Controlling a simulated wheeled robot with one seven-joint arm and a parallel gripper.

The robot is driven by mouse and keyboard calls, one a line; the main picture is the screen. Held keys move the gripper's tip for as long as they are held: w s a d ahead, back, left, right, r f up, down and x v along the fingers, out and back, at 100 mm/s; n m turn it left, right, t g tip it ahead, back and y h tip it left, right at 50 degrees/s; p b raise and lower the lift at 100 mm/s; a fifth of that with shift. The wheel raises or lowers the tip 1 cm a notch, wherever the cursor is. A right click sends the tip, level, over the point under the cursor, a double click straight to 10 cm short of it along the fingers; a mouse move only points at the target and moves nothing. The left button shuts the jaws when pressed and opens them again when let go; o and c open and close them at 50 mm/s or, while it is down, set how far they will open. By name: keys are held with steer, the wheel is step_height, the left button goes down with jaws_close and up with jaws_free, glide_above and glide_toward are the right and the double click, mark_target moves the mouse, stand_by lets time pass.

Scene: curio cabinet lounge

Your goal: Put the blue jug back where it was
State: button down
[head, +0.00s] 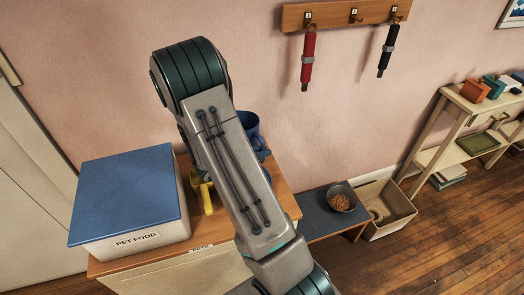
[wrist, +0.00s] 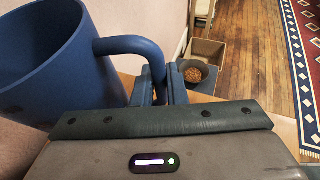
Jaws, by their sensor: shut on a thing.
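The blue jug (wrist: 60,70) fills the left of the wrist view, its opening at the upper left. Its handle (wrist: 128,45) curves right and down between the fingers of my gripper (wrist: 160,92), which is shut on it. In the head view, part of the jug (head: 247,122) shows beside my arm, above the back of a wooden-topped cabinet (head: 284,204). My arm hides the gripper and most of the jug there. The jug's base is hidden, so I cannot tell whether it touches the cabinet top.
A white pet food box (head: 130,240) with a blue lid stands on the cabinet's left. A yellow object (head: 207,198) is partly hidden by my arm. Right are a low bench (head: 318,215) with a food bowl (head: 341,197), an open box (head: 385,208) and shelves (head: 450,130).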

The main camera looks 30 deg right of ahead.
steer(key=shift+f, duration=0.1)
steer(key=shift+f+b, duration=0.15)
steer(key=shift+b, duration=0.15)
steer(key=c, duration=1.5)
jaws_free()
steer(key=shift+o, duration=0.2)
steer(key=shift+r, duration=0.2)
steer(key=v, duration=1.2)
steer(key=s+a+r+m+g+y, duration=0.25)
steer(key=s+r+m+y, duration=0.4)
steer(key=s+m, duration=0.45)
steer(key=s+a+r+m+t+y, duration=0.3)
steer(key=s+a+r+m+y, duration=0.2)
steer(key=a+r+m+y, duration=0.1)
steer(key=shift+s+a+m+t+y, duration=0.2)
steer(key=shift+a+m+t+y, duration=0.35)
steer(key=shift+m, duration=0.85)
